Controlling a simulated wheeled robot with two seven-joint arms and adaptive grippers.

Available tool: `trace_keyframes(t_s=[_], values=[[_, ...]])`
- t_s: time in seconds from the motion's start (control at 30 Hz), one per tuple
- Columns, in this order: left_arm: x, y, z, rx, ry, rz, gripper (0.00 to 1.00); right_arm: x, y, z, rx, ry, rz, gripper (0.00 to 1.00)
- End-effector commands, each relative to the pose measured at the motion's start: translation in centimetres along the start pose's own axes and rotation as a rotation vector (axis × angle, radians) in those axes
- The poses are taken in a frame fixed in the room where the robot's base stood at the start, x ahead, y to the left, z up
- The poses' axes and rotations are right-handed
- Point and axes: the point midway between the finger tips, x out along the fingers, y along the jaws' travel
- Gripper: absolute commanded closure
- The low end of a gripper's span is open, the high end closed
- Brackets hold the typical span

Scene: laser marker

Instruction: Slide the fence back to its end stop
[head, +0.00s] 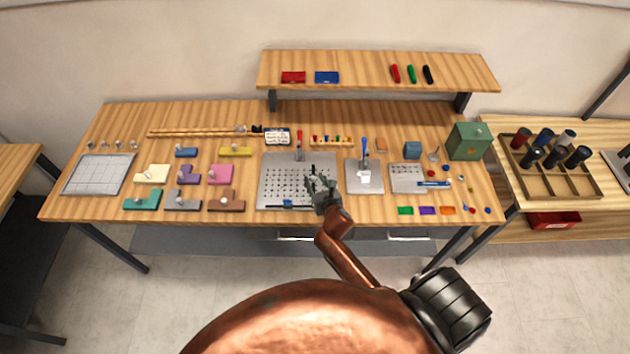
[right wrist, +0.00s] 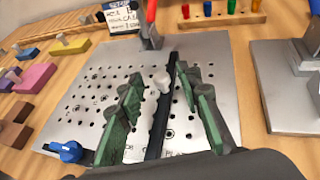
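The fence appears to be the dark bar (right wrist: 158,128) on the perforated metal plate (right wrist: 215,62) in the right wrist view. My right gripper (right wrist: 160,86) is open, with one green-padded finger on each side of the bar and knob and gaps showing on both sides. In the head view my right gripper (head: 318,184) is over the right part of the plate (head: 270,172) and hides most of the bar. No end stop can be told apart for certain. My left gripper is out of view.
A red-handled clamp (head: 299,146) stands at the plate's back edge. A blue knob (right wrist: 66,151) is at its front left. A second metal plate (head: 362,181) with a blue-handled clamp (head: 364,147) is to the right. Coloured blocks lie to the left.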

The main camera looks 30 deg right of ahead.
Motion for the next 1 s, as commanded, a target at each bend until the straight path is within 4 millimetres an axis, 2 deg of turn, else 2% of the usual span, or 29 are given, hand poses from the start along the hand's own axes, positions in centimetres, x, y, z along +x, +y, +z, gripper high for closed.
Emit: trace_keyframes(t_s=[0.27, 0.73, 1.0], values=[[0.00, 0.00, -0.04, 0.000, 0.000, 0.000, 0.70, 0.13, -0.01, 0.00, 0.000, 0.000, 0.000, 0.68], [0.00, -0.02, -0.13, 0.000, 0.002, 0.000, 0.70, 0.11, -0.01, 0.01, 0.000, 0.000, 0.000, 1.00], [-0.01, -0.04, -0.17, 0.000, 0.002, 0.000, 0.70, 0.11, -0.01, 0.00, 0.000, 0.000, 0.000, 1.00]])
